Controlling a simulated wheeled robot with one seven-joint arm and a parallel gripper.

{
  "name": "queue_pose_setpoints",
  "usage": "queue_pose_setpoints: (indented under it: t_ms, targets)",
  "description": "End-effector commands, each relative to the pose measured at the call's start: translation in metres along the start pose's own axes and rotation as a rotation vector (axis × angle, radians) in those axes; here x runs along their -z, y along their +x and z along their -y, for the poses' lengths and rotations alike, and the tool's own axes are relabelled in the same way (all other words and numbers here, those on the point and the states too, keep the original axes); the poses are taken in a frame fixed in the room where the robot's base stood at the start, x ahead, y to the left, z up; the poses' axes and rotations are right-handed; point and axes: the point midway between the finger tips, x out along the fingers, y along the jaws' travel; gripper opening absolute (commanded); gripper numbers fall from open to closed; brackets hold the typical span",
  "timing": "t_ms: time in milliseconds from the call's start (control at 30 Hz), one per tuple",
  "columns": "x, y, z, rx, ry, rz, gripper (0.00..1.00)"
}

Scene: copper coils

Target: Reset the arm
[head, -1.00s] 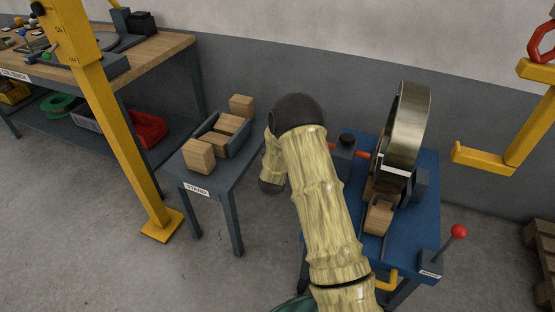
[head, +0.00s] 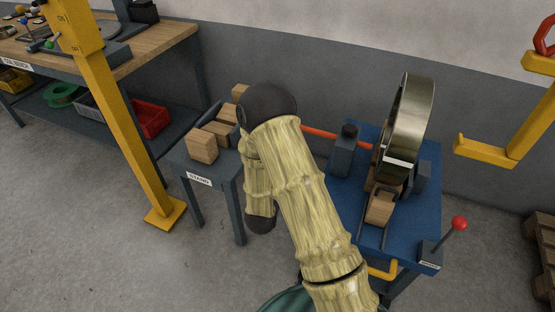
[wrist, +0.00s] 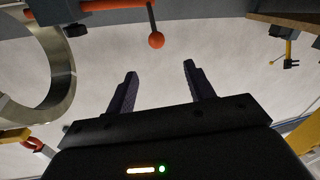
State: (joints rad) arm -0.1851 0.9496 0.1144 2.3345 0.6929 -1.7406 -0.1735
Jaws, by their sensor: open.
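My arm, with bamboo-like links, rises through the middle of the head view and bends down at a dark joint. My gripper is hidden behind the arm there. In the wrist view my gripper (wrist: 158,85) is open, its two dark fingers apart with nothing between them. An orange-red ball on a rod (wrist: 156,40) shows beyond the fingertips, apart from them.
A metal coil (head: 407,125) stands upright on the blue machine table (head: 340,195) at right, with a red-knobbed lever (head: 459,223). The stand (head: 198,180) with wooden blocks (head: 202,146) is left of my arm. A yellow post (head: 115,130) and workbench (head: 150,55) stand further left. A yellow hook (head: 510,150) hangs at right.

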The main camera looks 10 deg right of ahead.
Motion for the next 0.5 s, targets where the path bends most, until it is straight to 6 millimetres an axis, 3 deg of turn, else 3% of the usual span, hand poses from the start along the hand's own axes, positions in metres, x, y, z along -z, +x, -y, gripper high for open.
queue_pose_setpoints:
  t_ms: [500]
  targets:
    - [0.0016,0.0026,0.0,0.012,0.013,0.025,0.53]
